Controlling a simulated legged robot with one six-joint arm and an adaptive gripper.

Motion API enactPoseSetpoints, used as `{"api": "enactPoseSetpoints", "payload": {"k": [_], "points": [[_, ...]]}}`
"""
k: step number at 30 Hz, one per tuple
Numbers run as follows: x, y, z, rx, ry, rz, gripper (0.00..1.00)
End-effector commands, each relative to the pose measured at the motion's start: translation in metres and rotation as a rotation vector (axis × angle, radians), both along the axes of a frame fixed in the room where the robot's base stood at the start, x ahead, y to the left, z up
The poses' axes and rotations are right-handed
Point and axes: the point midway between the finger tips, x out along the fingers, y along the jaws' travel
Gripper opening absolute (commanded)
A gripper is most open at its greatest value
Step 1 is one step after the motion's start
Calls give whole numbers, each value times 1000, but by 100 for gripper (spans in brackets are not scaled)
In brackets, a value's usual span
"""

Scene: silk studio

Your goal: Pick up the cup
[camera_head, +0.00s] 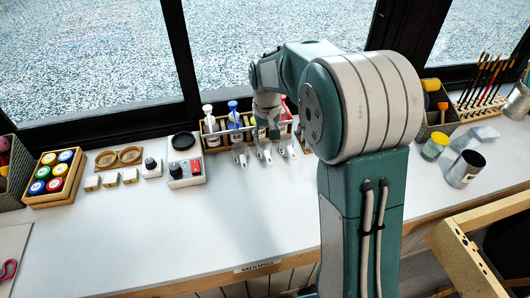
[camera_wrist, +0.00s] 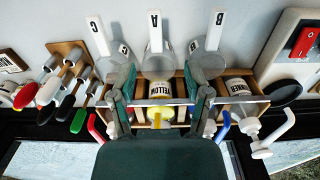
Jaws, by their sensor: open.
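Three grey cups with long white handles stand in a row on the white counter. In the wrist view they are marked C (camera_wrist: 118,57), A (camera_wrist: 158,62) and B (camera_wrist: 207,62). In the head view they are small and partly hidden: cup B (camera_head: 240,157) at left, cup A (camera_head: 265,154) in the middle and cup C (camera_head: 289,150) at right. The task does not say which cup. My gripper (camera_wrist: 164,82) is open and empty, pointing down above the row. Its fingers lie either side of cup A in the wrist view; I cannot tell the height gap.
A wooden rack (camera_head: 222,132) of pump bottles stands close behind the cups. A switch box (camera_head: 186,174) with a red switch is to the left, a paint jar tray (camera_head: 35,199) farther left. A yellow-lidded jar (camera_head: 435,146) and metal can (camera_head: 465,168) are at right. The front counter is clear.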

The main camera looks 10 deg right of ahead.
Motion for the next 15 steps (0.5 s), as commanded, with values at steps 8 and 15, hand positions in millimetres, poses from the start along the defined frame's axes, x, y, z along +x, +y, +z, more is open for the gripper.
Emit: {"api": "enactPoseSetpoints", "payload": {"k": [8,15], "points": [[-1,-4,-34,4,2,-2,63],[1,-6,-67,2,4,-2,63]]}}
